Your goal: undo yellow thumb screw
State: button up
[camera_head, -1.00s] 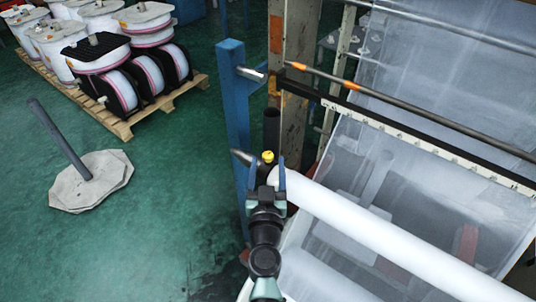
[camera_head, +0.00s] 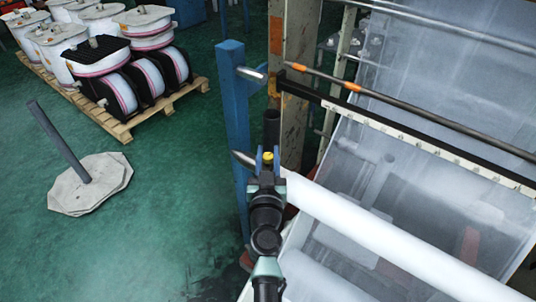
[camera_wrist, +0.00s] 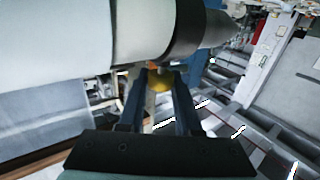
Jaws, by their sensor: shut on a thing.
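The yellow thumb screw (camera_head: 267,156) shows at the left end of the white roll (camera_head: 385,232), beside the blue post. My gripper (camera_head: 267,152) is at the screw with its blue fingers on either side of it. In the wrist view the yellow screw (camera_wrist: 161,80) sits between the tips of my two dark fingers (camera_wrist: 160,82), which are shut on it. Above it in that view is a dark collar (camera_wrist: 183,28) at the end of the white roll. The screw's shaft is mostly hidden.
A blue post (camera_head: 231,120) with metal spindles stands just left of my gripper. The film machine (camera_head: 440,100) fills the right side. A pallet (camera_head: 120,125) of spools and a grey base with a pole (camera_head: 90,185) stand on the green floor, which is otherwise open.

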grip_shut()
jog(key=shift+d+r+n+y, duration=0.1)
jog(key=shift+n+y, duration=0.6)
jog(key=shift+y, duration=0.5)
jog(key=n+y+b, duration=0.2)
jog(key=b, duration=0.1)
jog(key=shift+f+y+b, duration=0.2)
jog(key=shift+y+b, duration=0.15)
jog(key=shift+y, duration=0.05)
jog(key=shift+r+n+g+y+b, duration=0.15)
jog(key=shift+n+g+y+b, duration=0.5)
jog(key=shift+y+b, duration=0.5)
jog(key=o, duration=0.9)
grip_release()
jog(key=shift+o, duration=0.2)
jog(key=shift+s, duration=0.1)
